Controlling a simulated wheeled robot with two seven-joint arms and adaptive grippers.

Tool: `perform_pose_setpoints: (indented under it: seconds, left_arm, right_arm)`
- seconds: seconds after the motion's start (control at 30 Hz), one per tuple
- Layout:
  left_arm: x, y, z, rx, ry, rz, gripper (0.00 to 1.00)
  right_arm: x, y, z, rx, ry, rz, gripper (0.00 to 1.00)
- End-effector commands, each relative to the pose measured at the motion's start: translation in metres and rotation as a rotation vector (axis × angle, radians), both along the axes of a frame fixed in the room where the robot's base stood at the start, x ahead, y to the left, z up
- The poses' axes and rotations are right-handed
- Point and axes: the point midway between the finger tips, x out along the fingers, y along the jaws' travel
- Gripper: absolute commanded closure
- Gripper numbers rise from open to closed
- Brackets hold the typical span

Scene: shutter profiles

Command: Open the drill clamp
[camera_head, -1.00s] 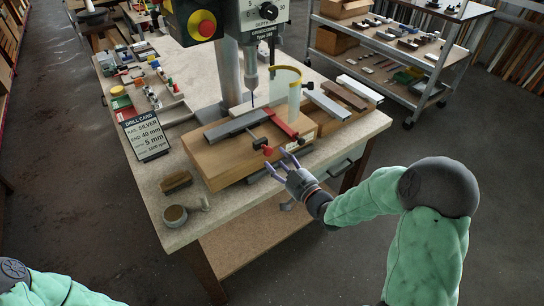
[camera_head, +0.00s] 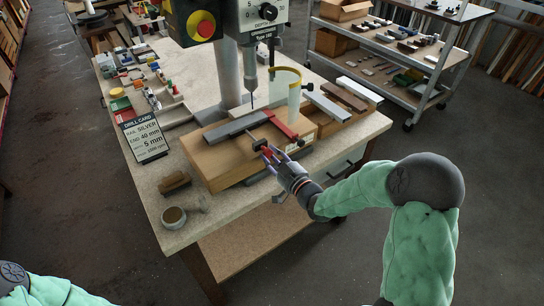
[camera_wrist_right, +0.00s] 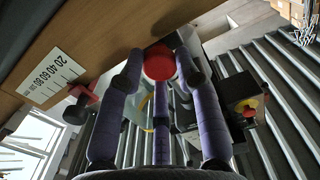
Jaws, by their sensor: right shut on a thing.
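The drill clamp has a red arm (camera_head: 280,124) lying over a grey rail (camera_head: 236,126) on a wooden block under the drill. My right gripper (camera_head: 270,154) is at the block's front edge, shut on the clamp's red knob. In the right wrist view the round red knob (camera_wrist_right: 160,62) sits between the purple fingers (camera_wrist_right: 160,80). The fingers hide part of it. My left gripper is out of view; only part of the left arm shows at the bottom left.
The drill press spindle (camera_head: 252,85) and a clear yellow-rimmed guard (camera_head: 286,90) stand just behind the clamp. More rails (camera_head: 345,95) lie to the right. A drill card (camera_head: 143,135), brush (camera_head: 174,182) and round tin (camera_head: 174,217) are on the left of the bench.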

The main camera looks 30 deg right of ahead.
Motion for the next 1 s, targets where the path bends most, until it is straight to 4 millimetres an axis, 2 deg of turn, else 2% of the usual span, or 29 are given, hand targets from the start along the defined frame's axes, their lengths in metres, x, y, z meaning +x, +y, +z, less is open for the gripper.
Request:
perform_pose_setpoints:
  seconds: [0.17,0.4,0.5,0.63,0.9,0.93,1.0]
  left_arm:
    - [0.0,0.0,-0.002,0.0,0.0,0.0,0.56]
    - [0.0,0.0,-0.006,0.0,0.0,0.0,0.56]
    - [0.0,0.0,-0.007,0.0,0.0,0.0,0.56]
    - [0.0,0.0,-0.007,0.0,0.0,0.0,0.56]
    - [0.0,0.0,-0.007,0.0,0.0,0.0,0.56]
    - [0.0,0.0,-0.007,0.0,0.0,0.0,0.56]
    - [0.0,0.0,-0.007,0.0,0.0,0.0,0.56]
  right_arm:
    - [-0.014,-0.002,0.002,-0.004,-0.005,-0.001,1.0]
    - [-0.061,-0.007,0.003,-0.006,-0.006,-0.004,1.0]
    - [-0.073,-0.008,0.003,-0.005,-0.008,-0.002,1.0]
    - [-0.079,-0.007,0.004,-0.005,-0.009,0.001,1.0]
    - [-0.079,-0.007,0.005,-0.005,-0.011,0.001,1.0]
    - [-0.079,-0.007,0.005,-0.005,-0.012,0.001,0.59]
    - [-0.079,-0.007,0.005,-0.005,-0.011,0.001,0.43]
